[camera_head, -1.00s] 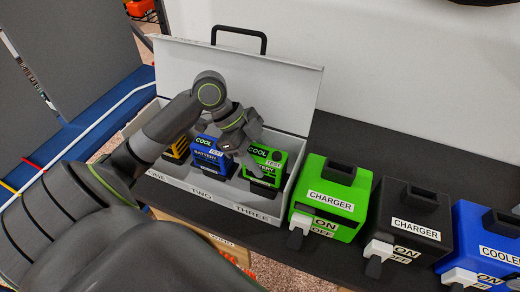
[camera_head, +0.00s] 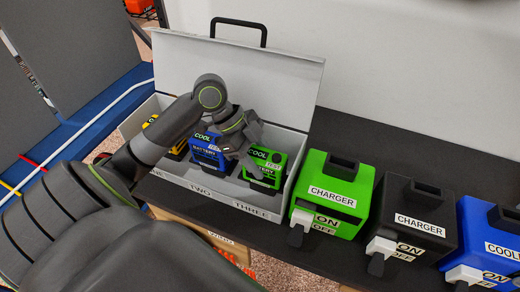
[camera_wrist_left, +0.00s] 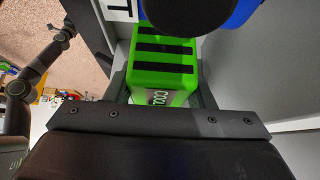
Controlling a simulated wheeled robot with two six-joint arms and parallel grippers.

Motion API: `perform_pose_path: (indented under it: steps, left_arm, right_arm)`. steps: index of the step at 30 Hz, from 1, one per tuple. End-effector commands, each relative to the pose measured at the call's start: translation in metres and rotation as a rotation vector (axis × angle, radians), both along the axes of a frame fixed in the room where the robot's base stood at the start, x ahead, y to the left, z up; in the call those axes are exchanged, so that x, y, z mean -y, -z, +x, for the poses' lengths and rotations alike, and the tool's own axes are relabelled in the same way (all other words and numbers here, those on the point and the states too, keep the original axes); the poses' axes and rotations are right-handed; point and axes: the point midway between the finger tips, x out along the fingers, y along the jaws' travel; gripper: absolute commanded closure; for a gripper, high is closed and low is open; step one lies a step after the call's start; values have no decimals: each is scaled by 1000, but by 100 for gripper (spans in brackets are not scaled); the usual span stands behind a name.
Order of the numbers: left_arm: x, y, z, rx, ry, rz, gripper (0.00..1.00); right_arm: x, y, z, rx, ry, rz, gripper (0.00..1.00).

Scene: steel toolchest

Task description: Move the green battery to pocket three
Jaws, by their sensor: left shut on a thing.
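The green battery (camera_head: 265,166), marked COOL, stands upright in the right-hand compartment of the open grey case, behind the label THREE (camera_head: 255,212). My left gripper (camera_head: 244,157) reaches in from the left and is shut on this battery. The left wrist view shows the green battery (camera_wrist_left: 162,67), with dark stripes, between the fingers. The fingertips and the battery's base are partly hidden. My right gripper is not in view.
A blue battery (camera_head: 206,152) stands in compartment TWO and a yellow one (camera_head: 177,150) in ONE. The raised case lid (camera_head: 285,85) is behind my gripper. A green charger (camera_head: 330,190), a black charger (camera_head: 412,215) and a blue cooler (camera_head: 485,245) stand to the right.

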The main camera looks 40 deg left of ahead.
Motion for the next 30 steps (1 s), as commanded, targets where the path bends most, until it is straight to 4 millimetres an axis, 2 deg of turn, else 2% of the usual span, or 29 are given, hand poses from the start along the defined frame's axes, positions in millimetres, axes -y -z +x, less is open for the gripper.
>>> perform_pose_path:
  steps: [4,5,10,22,30]
  left_arm:
    - [0,4,0,1,1,-2,92]
    - [0,4,0,2,0,-1,50]
    - [0,3,0,1,1,-1,28]
    - [-3,1,-1,0,0,2,26]
    - [-20,-24,-4,1,0,6,26]
  right_arm:
    - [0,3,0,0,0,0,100]
    - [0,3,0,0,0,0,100]
    - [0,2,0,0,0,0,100]
    - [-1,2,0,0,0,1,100]
    - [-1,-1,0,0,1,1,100]
